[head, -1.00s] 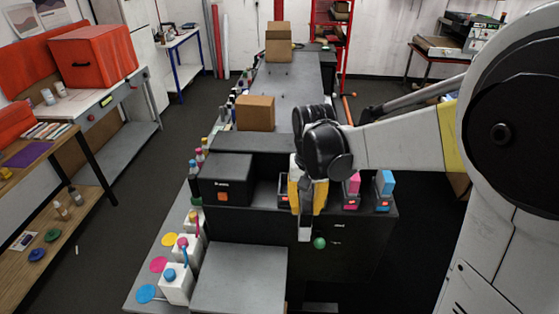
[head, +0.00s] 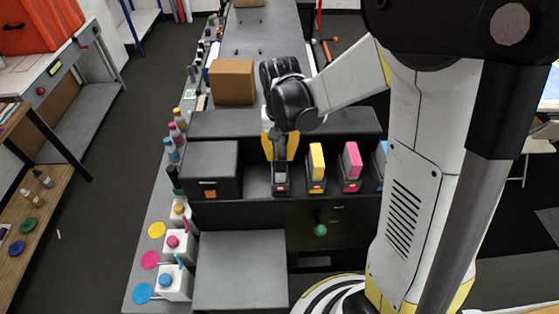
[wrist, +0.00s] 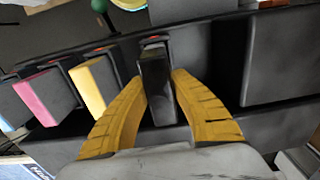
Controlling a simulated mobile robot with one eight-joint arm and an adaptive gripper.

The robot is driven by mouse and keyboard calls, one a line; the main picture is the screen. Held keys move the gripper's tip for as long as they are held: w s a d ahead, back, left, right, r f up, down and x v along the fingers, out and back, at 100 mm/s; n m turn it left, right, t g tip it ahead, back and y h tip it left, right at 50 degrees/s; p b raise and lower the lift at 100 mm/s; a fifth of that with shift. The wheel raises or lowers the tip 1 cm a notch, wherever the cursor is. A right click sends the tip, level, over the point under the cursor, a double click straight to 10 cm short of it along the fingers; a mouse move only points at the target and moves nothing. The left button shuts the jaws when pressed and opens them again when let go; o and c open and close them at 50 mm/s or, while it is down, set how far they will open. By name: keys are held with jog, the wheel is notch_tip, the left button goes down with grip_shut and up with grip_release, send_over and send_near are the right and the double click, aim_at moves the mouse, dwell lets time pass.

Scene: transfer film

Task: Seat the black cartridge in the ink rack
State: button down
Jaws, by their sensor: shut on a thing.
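The black cartridge (wrist: 158,95) is between the yellow fingers of my gripper (wrist: 158,78) in the wrist view. My gripper (head: 281,154) is shut on it, at the leftmost holder of the ink rack (head: 281,190) in the head view. The cartridge's far end meets the holder's mouth in the wrist view. How deep it sits I cannot tell. A yellow cartridge (head: 317,160) and a magenta cartridge (head: 351,160) stand in the holders to the right. A cyan cartridge (head: 383,150) is partly hidden by my arm.
A black box (head: 211,168) stands close to the left of the rack. A cardboard box (head: 232,82) stands behind on the long bench. Ink bottles line the left edge. A grey flat surface (head: 240,270) in front is clear. A green knob (head: 320,230) shows below the rack.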

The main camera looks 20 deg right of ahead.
jog(key=shift+w+f, duration=0.1)
jog(key=shift+f, duration=1.55)
jog(key=shift+f, duration=0.15)
jog(key=c, duration=1.2)
grip_release()
jog(key=shift+c, duration=0.2)
